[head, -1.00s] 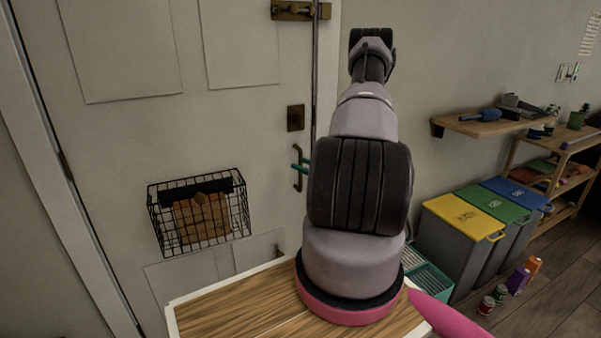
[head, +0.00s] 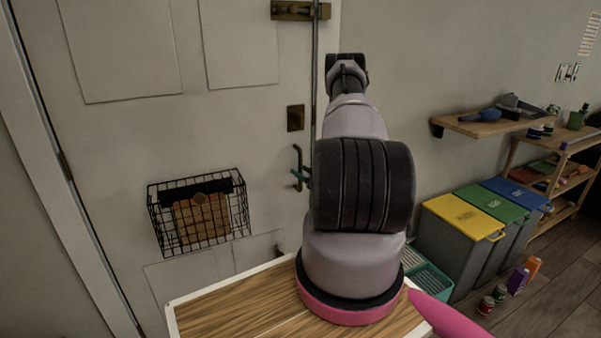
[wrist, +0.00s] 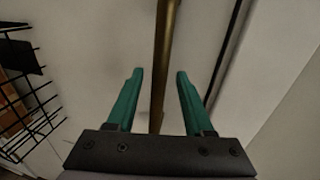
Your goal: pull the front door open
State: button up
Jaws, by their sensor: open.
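The white front door (head: 240,130) fills the left of the head view and looks closed. Its brass pull handle (head: 297,165) is a vertical bar near the door's right edge. My gripper (head: 301,175) shows only as green fingertips beside the handle; my arm hides the rest. In the wrist view my gripper (wrist: 158,85) is open, with its two green fingers apart. The handle (wrist: 167,50) runs between the fingers, with a gap to each side. I cannot tell how deep it sits between them.
A wire basket (head: 200,214) hangs on the door left of the handle. A brass lock plate (head: 295,118) and a bolt (head: 300,11) sit above it. A wall shelf (head: 490,122) and grey bins (head: 455,243) with coloured lids stand to the right.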

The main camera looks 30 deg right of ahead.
jog(key=shift+w, duration=0.3)
jog(key=shift+a, duration=0.1)
grip_shut()
dwell(1.2)
